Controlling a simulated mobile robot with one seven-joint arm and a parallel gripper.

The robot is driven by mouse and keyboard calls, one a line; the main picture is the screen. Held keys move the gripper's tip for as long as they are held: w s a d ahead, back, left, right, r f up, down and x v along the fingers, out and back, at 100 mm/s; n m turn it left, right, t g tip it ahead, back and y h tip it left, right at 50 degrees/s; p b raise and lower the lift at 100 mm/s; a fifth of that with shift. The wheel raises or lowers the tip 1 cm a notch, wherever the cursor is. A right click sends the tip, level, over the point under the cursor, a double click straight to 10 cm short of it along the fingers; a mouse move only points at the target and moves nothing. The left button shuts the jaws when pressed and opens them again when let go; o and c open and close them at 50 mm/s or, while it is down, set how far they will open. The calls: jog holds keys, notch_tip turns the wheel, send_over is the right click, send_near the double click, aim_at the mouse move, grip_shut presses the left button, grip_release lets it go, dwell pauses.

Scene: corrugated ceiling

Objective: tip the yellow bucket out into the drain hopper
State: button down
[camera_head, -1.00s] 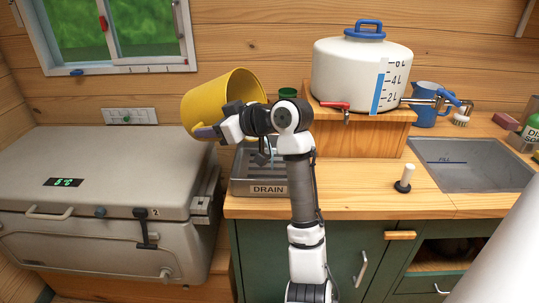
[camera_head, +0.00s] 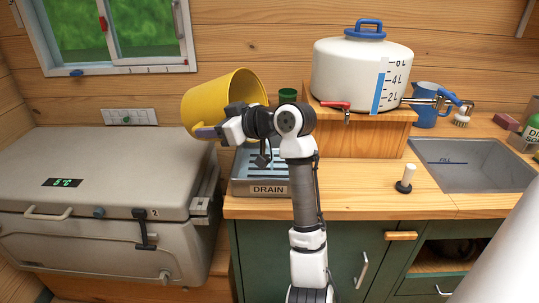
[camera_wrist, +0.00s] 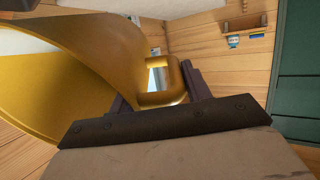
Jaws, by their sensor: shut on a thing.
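The yellow bucket (camera_head: 222,100) is held in the air, tilted, above and left of the drain hopper (camera_head: 243,187). The hopper is a metal box with a slatted top and a DRAIN label at the counter's left end. My gripper (camera_head: 208,132) is shut on the bucket's handle, at the bucket's lower front side. In the wrist view the yellow handle loop (camera_wrist: 165,85) sits between the fingers, with the bucket wall at the left. The bucket's contents cannot be seen, and no stream shows. My arm hides part of the hopper.
A grey cooler (camera_head: 110,180) stands at the left, below the bucket. A green cup (camera_head: 287,95) is behind the hopper. A white water tank (camera_head: 345,78) stands on a wooden riser. A blue jug (camera_head: 428,95) and a sink (camera_head: 470,170) are at the right.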

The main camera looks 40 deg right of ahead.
jog(key=shift+s+d+f+t+y+b, duration=0.25)
jog(key=shift+s+t+b, duration=0.2)
jog(key=shift+b, duration=0.25)
jog(key=shift+s+d+t+y+b, duration=0.15)
jog(key=shift+s+d+t+b, duration=0.2)
jog(key=shift+s+b, duration=0.25)
dwell(1.2)
